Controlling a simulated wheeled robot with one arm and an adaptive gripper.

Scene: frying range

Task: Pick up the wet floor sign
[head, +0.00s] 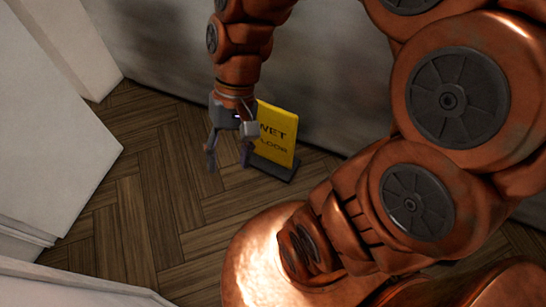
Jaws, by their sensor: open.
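The wet floor sign (280,136) is a yellow upright panel with dark lettering on a dark flat base (272,169). It stands on the wooden floor close to the grey wall. My gripper (228,160) points down, in front of and to the left of the sign in the head view. Its fingers are open with nothing between them. It covers the left part of the sign. I cannot tell whether the gripper touches the sign.
The grey wall (330,80) runs behind the sign. White panels (45,130) stand at the left, and another white edge (70,285) is at the bottom left. The wooden floor (140,200) left of the sign is clear. My arm hides much of the right side.

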